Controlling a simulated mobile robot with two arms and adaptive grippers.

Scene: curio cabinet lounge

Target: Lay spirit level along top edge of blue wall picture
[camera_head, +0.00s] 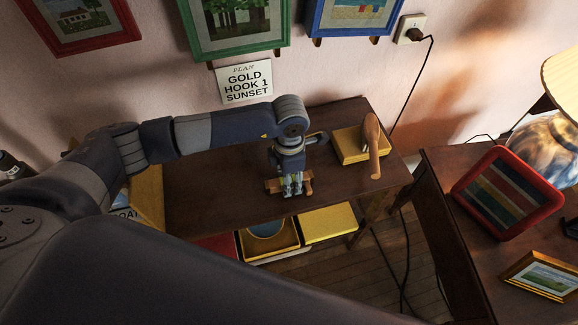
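The blue wall picture (318,22) hangs at the top of the view; its upper edge is out of frame. My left gripper (293,192) points down over the dark wooden bench, near its front edge. Its fingers are at a short orange-brown bar (307,187), which may be the spirit level. The bar lies crosswise, with an end showing on each side of the fingers. The fingers hide its middle, and I cannot tell whether they grip it or whether it touches the bench. My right gripper is not in view.
A yellow box (348,146) with a wooden-handled object (373,140) stands right of my gripper. Green (199,30) and red (130,22) pictures hang further left, above a sign (245,82). A cord hangs from the outlet (410,28). A side table at right holds a striped tray (510,190).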

